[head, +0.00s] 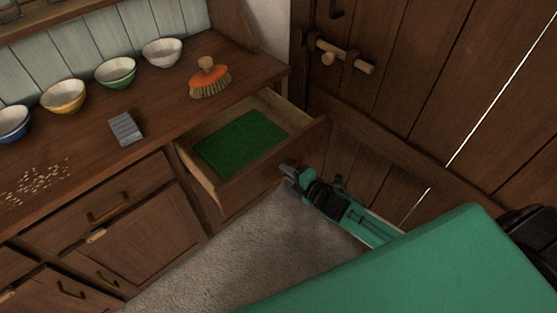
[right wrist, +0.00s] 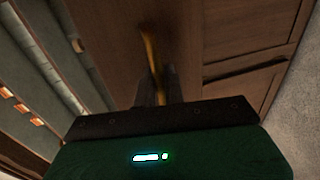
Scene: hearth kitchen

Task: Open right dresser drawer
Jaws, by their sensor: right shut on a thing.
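The right dresser drawer (head: 236,195) is pulled well out in the head view, showing a green lining (head: 240,143) and no objects inside. My right gripper (head: 285,172) is at the front of this drawer, at the handle's place. In the right wrist view a brass handle (right wrist: 151,48) runs between the gripper's fingers (right wrist: 155,92), and the gripper is shut on it. In the head view the handle is hidden by the gripper and the drawer front. My left gripper is not in view.
The dresser top holds an orange brush (head: 210,80), a grey block (head: 126,129) and several bowls (head: 116,72). A closed drawer (head: 95,205) is to the left. A plank door (head: 420,80) stands close on the right. Bare floor (head: 255,245) lies in front.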

